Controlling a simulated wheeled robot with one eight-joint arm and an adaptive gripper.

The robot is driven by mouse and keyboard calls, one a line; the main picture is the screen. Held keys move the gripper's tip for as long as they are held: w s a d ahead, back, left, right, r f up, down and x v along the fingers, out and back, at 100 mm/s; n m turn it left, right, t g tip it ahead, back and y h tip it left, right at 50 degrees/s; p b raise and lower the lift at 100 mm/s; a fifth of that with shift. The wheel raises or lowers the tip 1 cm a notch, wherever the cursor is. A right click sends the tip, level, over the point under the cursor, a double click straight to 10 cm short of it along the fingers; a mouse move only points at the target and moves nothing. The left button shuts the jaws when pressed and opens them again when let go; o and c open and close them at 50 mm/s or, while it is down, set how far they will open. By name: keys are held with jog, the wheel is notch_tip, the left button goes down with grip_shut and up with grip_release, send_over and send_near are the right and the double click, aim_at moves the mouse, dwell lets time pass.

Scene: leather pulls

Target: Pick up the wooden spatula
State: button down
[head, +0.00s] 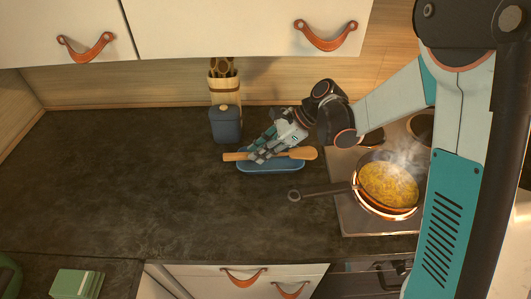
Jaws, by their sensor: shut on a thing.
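The wooden spatula (302,154) is light brown and lies nearly level over a blue oblong dish (271,167) on the dark counter, left of the stove. Its wide end points right and its handle end shows at the left. My gripper (257,158) comes in from the upper right and is shut on the spatula around its middle. The fingers hide part of the handle. I cannot tell whether the spatula still touches the dish.
A steaming pan (388,187) with yellow food sits on the stove, its handle pointing left over the counter. A blue canister (225,124) and a utensil holder (223,91) stand behind. Cabinets (210,28) hang above.

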jog(key=shift+r, duration=0.1)
notch_tip(320, 180, up, 4)
jog(key=shift+f+p, duration=0.25)
jog(key=shift+p, duration=0.65)
jog(key=s+a, duration=0.4)
jog(key=s+a+p, duration=0.1)
jog(key=s+a, duration=0.3)
jog(key=a, duration=0.1)
jog(key=s+a+p, duration=0.1)
jog(key=s+a, duration=0.3)
jog(key=shift+a+f, duration=0.1)
jog(key=shift+a, duration=0.15)
